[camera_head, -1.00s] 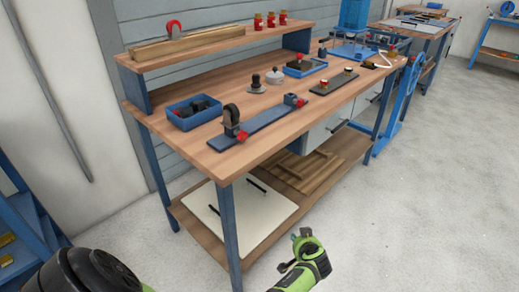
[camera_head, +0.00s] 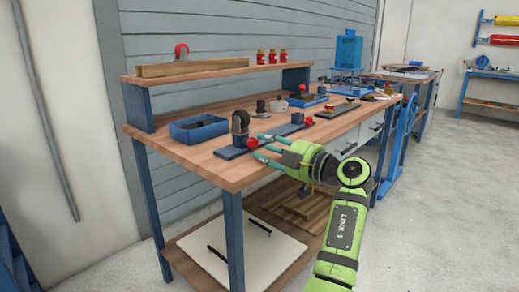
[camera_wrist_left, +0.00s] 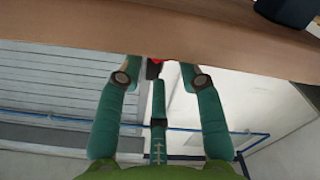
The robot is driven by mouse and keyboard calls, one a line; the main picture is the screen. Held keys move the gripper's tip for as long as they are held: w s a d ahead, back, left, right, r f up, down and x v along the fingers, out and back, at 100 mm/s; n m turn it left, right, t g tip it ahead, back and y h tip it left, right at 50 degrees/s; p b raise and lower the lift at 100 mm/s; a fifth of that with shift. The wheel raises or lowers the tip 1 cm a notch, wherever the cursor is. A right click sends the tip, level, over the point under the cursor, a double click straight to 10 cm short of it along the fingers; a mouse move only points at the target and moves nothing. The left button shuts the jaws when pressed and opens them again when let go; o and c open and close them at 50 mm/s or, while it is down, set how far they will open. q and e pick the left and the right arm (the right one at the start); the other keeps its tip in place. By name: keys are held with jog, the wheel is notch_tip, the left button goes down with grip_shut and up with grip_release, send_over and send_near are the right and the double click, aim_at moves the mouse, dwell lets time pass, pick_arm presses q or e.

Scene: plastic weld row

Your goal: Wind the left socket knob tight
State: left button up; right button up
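A blue plate (camera_head: 278,134) lies near the bench's front edge. At its left end stands a black upright clamp (camera_head: 240,122) with a red knob (camera_head: 252,143) low on its right side, the left socket knob. A second red knob (camera_head: 308,121) is by a blue block at the plate's right end. My left gripper (camera_head: 260,149) is open, its teal fingers spread and pointing left just beside the left knob; contact cannot be told. In the left wrist view a red bit of knob (camera_wrist_left: 187,70) shows between the open fingers (camera_wrist_left: 160,66). My right gripper is out of view.
A blue bin (camera_head: 198,130) sits left of the clamp on the wooden bench. The bench edge (camera_wrist_left: 230,48) crosses the wrist view close to the fingers. A raised shelf (camera_head: 200,72) stands behind.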

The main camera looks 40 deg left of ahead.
aim_at(253, 144)
pick_arm(q)
jog(key=shift+w+a, duration=0.1)
jog(key=shift+a, duration=1.35)
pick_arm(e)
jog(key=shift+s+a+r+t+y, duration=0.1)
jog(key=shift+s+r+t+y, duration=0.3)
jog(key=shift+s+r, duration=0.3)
pick_arm(q)
grip_shut()
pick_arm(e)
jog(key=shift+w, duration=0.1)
pick_arm(q)
jog(key=shift+r, duration=0.1)
jog(key=shift+m+p, duration=0.55)
jog(key=shift+m, duration=0.65)
grip_release()
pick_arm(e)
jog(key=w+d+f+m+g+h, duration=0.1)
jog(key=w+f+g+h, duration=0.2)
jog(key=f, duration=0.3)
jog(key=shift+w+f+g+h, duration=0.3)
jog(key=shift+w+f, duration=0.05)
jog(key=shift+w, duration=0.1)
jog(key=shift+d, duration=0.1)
